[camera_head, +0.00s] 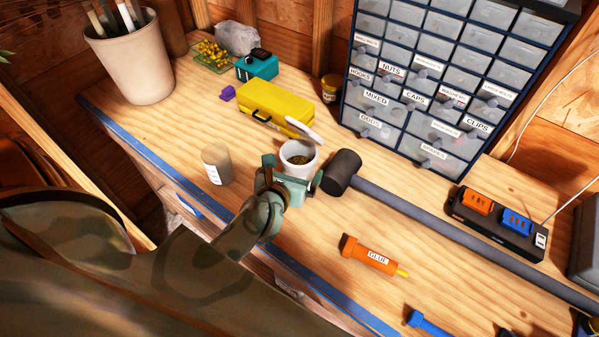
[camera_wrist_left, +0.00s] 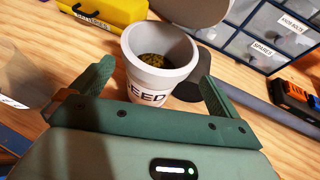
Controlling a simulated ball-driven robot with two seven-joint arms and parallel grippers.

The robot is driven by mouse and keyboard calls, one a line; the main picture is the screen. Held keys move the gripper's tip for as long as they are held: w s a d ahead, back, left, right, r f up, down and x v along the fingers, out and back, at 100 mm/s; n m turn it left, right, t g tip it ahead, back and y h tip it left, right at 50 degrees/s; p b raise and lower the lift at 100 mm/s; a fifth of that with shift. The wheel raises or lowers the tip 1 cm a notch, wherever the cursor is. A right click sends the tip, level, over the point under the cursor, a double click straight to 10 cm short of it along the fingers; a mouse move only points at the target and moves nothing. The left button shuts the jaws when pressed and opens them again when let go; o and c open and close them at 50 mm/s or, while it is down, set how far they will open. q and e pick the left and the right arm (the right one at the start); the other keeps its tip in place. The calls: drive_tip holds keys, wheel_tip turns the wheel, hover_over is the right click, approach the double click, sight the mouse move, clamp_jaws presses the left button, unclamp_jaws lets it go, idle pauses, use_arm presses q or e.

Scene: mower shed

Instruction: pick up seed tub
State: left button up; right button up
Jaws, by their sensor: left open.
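The seed tub (camera_head: 297,166) is a small white tub on the wooden bench with a lid tipped up at its back and dark grains inside. In the left wrist view the seed tub (camera_wrist_left: 155,82) stands upright just beyond my gripper, with part of its label reading "EED". My left gripper (camera_head: 289,184) is at the near side of the tub in the head view. In the wrist view my left gripper (camera_wrist_left: 155,85) is open, with one finger on each side of the tub's near part. I cannot tell whether either finger touches it. My right gripper is not in view.
A mallet (camera_head: 342,172) lies close to the tub's right. A grey labelled jar (camera_head: 217,165) stands to its left, and a yellow case (camera_head: 277,107) lies behind. A glue tube (camera_head: 370,255) is nearer the front. A drawer cabinet (camera_head: 440,80) stands at the back.

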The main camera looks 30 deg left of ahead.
sight(304, 154)
use_arm(q)
drive_tip(key=x, duration=0.6)
drive_tip(key=shift+s+a+f, duration=0.2)
drive_tip(key=shift+f, duration=0.05)
drive_tip(key=shift+s+r, duration=0.1)
drive_tip(key=shift+c, duration=1.2)
drive_tip(key=c, duration=1.4)
drive_tip(key=shift+r, duration=0.2)
